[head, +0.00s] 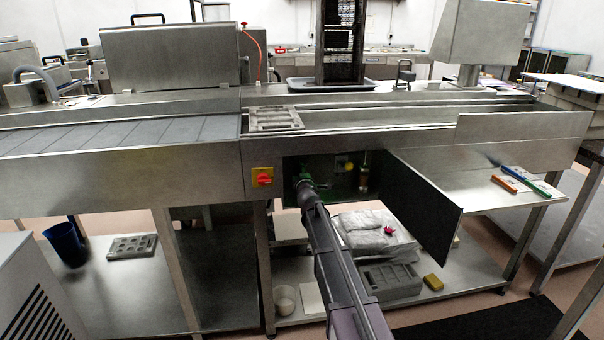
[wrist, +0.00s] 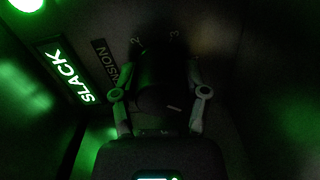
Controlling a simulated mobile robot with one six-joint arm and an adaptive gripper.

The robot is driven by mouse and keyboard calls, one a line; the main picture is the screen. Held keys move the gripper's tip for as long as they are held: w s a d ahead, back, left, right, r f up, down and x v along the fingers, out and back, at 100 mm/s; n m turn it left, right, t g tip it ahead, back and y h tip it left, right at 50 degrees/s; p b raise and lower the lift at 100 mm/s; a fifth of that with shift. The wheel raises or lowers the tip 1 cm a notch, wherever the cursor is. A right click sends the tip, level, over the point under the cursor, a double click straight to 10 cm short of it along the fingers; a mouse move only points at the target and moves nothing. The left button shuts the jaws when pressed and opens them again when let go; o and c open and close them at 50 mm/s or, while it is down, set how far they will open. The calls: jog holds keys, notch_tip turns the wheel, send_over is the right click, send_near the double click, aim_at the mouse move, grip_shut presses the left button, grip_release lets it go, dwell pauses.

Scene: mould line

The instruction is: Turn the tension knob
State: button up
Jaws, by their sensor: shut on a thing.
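The tension knob (wrist: 160,88) is a dark round shape in the wrist view, with a small pale mark on it. My gripper (wrist: 160,75) is shut on it, one finger on each side. A panel label, partly covered, reads "...NSION" (wrist: 104,62), and the numbers 2 and 3 show above the knob. A "SLACK" sign (wrist: 70,75) glows green on the left. In the head view my gripper (head: 306,187) reaches into the open cabinet (head: 335,178) under the line. The knob is hidden there, and its exact setting is too dark to read.
The cabinet door (head: 425,207) stands open to the right of my arm. A red and yellow switch (head: 263,177) is left of the opening. A lower shelf holds a plastic bag (head: 372,235) and a grey mould (head: 390,281). A blue bin (head: 66,243) stands at the left.

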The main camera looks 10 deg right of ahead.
jog(key=shift+w+m, duration=0.1)
jog(key=shift+m, duration=1.8)
jog(key=o, duration=1.2)
jog(key=shift+c, duration=0.2)
